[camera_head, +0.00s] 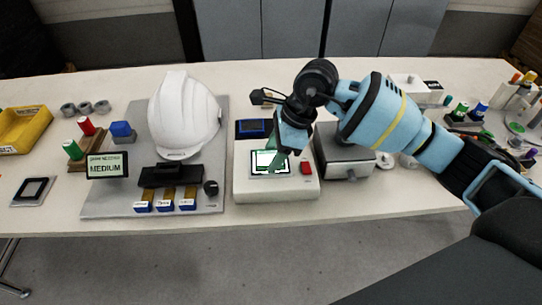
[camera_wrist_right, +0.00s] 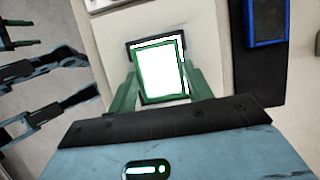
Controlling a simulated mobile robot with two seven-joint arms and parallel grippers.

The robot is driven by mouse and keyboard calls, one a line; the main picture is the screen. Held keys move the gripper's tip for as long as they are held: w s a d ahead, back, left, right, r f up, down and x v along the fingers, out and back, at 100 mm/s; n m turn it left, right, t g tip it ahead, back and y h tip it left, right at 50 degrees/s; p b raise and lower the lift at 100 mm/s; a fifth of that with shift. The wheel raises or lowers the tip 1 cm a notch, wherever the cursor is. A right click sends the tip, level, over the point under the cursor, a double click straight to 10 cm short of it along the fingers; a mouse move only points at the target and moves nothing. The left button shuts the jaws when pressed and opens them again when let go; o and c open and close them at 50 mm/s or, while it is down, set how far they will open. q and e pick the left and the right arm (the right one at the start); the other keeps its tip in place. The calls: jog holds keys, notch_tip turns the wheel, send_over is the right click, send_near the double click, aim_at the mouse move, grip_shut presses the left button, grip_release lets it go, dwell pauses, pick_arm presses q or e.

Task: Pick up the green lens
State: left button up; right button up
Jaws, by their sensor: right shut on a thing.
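The green lens (camera_wrist_right: 158,68) is a rectangular pane with a thin green rim and a bright, clear middle. In the right wrist view it lies between the two green fingers of my right gripper (camera_wrist_right: 157,88). In the head view the lens (camera_head: 264,160) is over the lit square on the white box (camera_head: 277,188). My right gripper (camera_head: 277,158) points down there, shut on the lens. A dark frame shows around the lens; I cannot tell whether the lens touches it. My left gripper is not in view.
A white helmet (camera_head: 184,115) stands on a grey board left of the box. A red button (camera_head: 306,168) is on the box, and a blue tray (camera_head: 252,128) is behind it. A grey box (camera_head: 345,158) stands to the right.

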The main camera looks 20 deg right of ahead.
aim_at(265, 159)
jog(key=shift+r, duration=0.15)
jog(key=shift+r, duration=0.65)
jog(key=shift+s+r, duration=0.25)
jog(key=shift+r, duration=0.75)
jog(key=s+a, duration=0.2)
jog(key=s, duration=0.5)
jog(key=s+a+r+b, duration=0.1)
jog(key=s+a, duration=0.1)
jog(key=s, duration=0.5)
jog(key=shift+s+a+r, duration=0.2)
jog(key=shift+s+a, duration=0.2)
jog(key=shift+w, duration=0.1)
